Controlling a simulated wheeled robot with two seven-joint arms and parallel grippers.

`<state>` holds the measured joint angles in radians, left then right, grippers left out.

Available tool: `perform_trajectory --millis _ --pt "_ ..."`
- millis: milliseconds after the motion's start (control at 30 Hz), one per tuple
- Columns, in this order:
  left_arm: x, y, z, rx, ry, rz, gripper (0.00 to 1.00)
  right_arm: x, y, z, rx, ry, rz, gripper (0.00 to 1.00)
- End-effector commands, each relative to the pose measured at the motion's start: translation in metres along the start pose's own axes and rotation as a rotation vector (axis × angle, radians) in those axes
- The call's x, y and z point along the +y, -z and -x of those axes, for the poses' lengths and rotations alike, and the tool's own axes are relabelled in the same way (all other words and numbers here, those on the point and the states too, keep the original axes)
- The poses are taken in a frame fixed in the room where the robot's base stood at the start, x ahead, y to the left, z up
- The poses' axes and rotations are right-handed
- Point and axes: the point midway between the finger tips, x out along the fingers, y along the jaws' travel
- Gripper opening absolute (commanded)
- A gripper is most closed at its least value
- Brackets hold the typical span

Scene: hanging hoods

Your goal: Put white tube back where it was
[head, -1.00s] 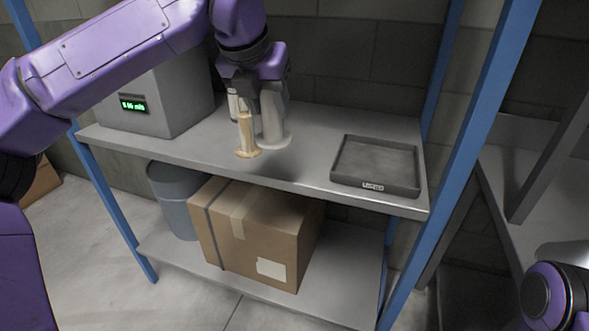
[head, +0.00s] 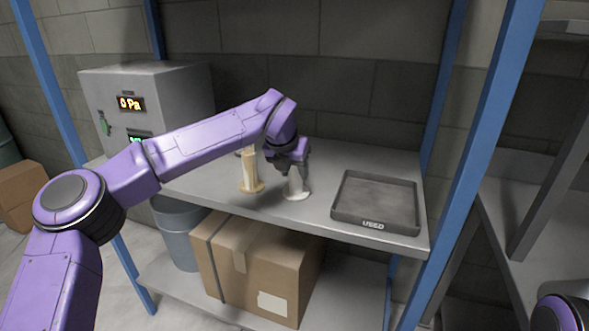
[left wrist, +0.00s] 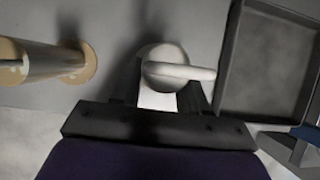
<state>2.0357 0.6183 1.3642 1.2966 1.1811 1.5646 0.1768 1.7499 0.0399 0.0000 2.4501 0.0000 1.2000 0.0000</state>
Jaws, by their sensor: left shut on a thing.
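The white tube (head: 297,187) with a flared base is upright at the middle of the upper shelf, left of the dark tray. My left gripper (head: 294,172) comes down on it from above and is shut on its upper part. In the left wrist view the white tube (left wrist: 163,70) shows between the fingers. I cannot tell whether its base touches the shelf. My right gripper is not in view.
The dark tray (head: 339,214) marked USED is at the shelf's right. A grey box (head: 180,95) with lit displays is at the left. A pale thing partly hides behind the tan tube. Blue posts frame the shelf. A cardboard box (head: 255,262) and grey bin (head: 180,240) are below.

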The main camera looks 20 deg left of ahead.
Motion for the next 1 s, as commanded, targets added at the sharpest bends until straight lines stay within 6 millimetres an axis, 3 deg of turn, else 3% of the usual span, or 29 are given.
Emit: perform_trajectory --millis 300,333,400,767,1000 --pt "0.000 0.003 -0.004 -0.003 0.000 0.001 0.00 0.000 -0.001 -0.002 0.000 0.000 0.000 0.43" --pt "0.000 0.003 -0.004 -0.002 0.000 0.001 0.50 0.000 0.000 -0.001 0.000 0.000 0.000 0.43" --pt "0.000 0.003 -0.004 -0.001 0.000 0.001 0.69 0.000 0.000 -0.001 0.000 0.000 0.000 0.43" --pt "0.000 0.001 0.004 -0.004 0.000 0.001 0.69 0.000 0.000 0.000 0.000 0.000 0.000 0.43" --pt "0.000 0.001 0.061 -0.008 0.000 0.000 0.69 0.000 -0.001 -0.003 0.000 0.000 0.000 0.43"
